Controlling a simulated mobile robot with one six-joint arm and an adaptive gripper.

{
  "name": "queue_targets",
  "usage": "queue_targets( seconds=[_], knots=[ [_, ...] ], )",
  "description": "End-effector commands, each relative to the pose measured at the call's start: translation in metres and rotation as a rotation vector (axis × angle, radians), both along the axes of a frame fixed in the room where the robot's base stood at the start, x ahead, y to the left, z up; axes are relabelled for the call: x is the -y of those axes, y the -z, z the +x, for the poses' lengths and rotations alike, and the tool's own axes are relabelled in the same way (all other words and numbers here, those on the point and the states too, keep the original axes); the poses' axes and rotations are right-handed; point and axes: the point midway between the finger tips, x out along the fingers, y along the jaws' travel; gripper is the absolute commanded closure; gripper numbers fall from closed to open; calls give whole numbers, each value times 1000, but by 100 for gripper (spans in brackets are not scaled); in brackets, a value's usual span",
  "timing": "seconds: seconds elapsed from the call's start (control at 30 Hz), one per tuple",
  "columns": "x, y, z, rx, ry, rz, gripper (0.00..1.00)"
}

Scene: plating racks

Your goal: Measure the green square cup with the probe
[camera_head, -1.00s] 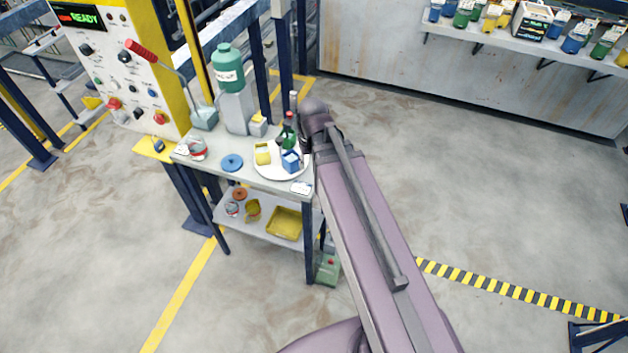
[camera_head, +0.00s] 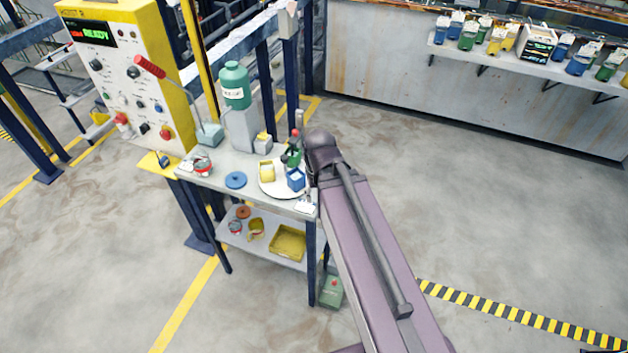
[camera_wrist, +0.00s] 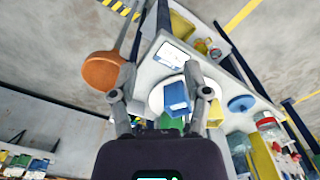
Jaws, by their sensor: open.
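The green square cup shows only in part. In the head view it is the green shape (camera_head: 291,159) at the back of the white round plate (camera_head: 268,188), behind the blue cup (camera_head: 296,180) and beside the yellow cup (camera_head: 266,171). In the wrist view the green cup (camera_wrist: 171,127) is partly hidden behind my gripper body. My gripper (camera_wrist: 160,69) is open and empty above the plate, with the blue cup (camera_wrist: 176,97) seen between its fingers. I cannot pick out the probe with certainty. A small white device (camera_head: 306,204) lies at the table's front right corner.
A control panel (camera_head: 128,75) with a red lever stands at left. A yellow tray (camera_head: 288,243) is on the lower shelf.

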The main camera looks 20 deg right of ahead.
Motion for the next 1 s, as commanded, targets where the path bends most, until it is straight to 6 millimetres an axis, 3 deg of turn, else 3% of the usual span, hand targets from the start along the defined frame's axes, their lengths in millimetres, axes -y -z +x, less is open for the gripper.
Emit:
queue_targets(
  seconds=[0.17, 0.27, 0.7, 0.8, 1.0],
  knots=[
    [0, -14, 27, 0, 21, 0, 36],
    [0, -27, 54, 0, 47, 0, 36],
    [0, -102, 221, -1, 224, 0, 36],
    [0, -115, 252, -1, 260, 0, 36],
    [0, -128, 287, -1, 304, 1, 36]
  ],
)
